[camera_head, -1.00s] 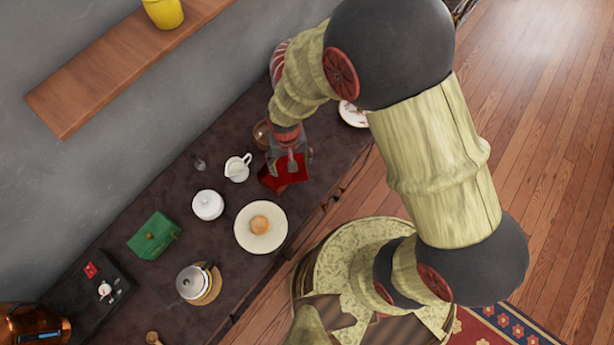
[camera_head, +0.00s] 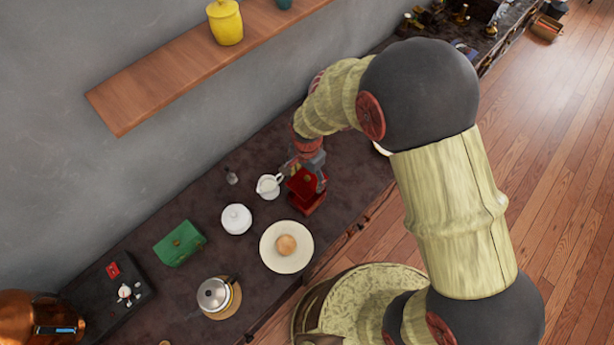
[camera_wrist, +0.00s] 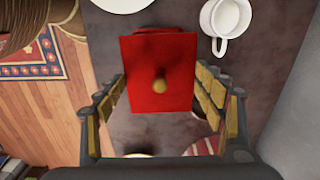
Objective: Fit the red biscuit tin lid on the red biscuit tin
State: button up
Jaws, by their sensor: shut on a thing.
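The red biscuit tin lid (camera_wrist: 145,62), a flat red square with a gold knob, lies between the fingers of my gripper (camera_wrist: 160,92) in the wrist view. My gripper is shut on it. In the head view the lid (camera_head: 302,184) looks tilted under my gripper (camera_head: 306,170). The red biscuit tin (camera_head: 309,205) stands on the dark counter just below and beside the lid in the picture. In the wrist view a red strip of the tin (camera_wrist: 172,31) shows past the lid's far edge; the lid hides the rest. I cannot tell whether lid and tin touch.
A white milk jug (camera_head: 268,187) stands close left of my gripper. A plate (camera_head: 270,258) with a bun, a white sugar pot (camera_head: 236,219), a green box (camera_head: 180,243) and a steel teapot (camera_head: 213,294) stand further left. A wooden shelf (camera_head: 160,85) overhangs the back.

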jog(key=shift+f+b, duration=1.85)
jog(key=shift+f, duration=1.25)
jog(key=shift+f, duration=0.25)
jog(key=shift+f, duration=0.25)
jog(key=shift+f, duration=0.1)
jog(key=o, duration=1.2)
jog(key=o, duration=0.3)
